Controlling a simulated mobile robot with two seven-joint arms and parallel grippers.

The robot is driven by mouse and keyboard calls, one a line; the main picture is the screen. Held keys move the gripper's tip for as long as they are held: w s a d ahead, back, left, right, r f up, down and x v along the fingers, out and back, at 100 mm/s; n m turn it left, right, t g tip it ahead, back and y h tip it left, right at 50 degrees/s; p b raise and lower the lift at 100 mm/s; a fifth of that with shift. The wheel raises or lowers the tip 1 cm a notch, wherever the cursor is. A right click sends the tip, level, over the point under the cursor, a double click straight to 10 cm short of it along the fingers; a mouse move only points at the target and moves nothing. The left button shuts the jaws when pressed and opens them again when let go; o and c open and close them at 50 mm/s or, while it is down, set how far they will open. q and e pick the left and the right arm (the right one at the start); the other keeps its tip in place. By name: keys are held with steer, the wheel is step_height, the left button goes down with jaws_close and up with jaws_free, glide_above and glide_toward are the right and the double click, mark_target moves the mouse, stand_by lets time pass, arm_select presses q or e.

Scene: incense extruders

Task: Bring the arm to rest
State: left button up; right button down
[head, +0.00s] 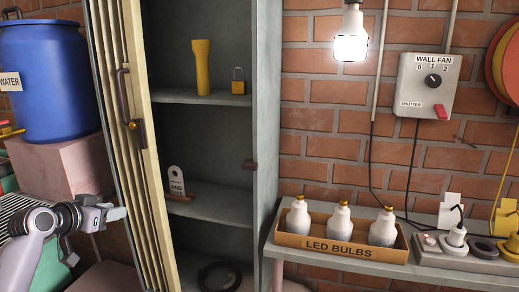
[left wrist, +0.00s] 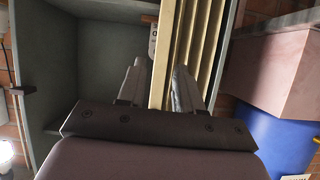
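My left gripper (head: 122,212) reaches in from the left in the head view, its fingertips close to the outer side of the cream slatted door (head: 148,190). In the left wrist view the two fingers (left wrist: 158,88) stand apart, with the door's slats (left wrist: 187,50) showing between and beyond them. I cannot tell whether a finger touches the door. No held object shows. The door stands open at the left of the grey cabinet (head: 220,145) and has a dark handle (head: 130,105). My right gripper is not in view.
A blue water barrel (head: 45,80) stands on a pinkish block (head: 55,168) behind my left arm. The cabinet holds a yellow flashlight (head: 201,67), a padlock (head: 238,82) and a tag (head: 176,180). A bulb box (head: 340,252) sits on the right bench.

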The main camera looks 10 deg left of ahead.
arm_select(q)
steer(key=s+d+f+g+p, duration=0.1)
steer(key=s+d+f+p, duration=0.1)
steer(key=s+d+f, duration=0.6)
steer(key=s+d+f+g+p, duration=0.1)
steer(key=s+d+f, duration=0.2)
steer(key=d+f, duration=0.55)
steer(key=s+d+f+p, duration=0.1)
steer(key=s+d+f, duration=0.1)
steer(key=s, duration=0.3)
steer(key=s+d+f+h, duration=0.1)
steer(key=s+d+f, duration=0.1)
steer(key=s+d, duration=0.3)
steer(key=s+d+f+m+p, duration=0.1)
steer(key=s+d+f, duration=0.1)
steer(key=s+d, duration=0.2)
steer(key=s, duration=0.3)
steer(key=shift+h+p, duration=0.3)
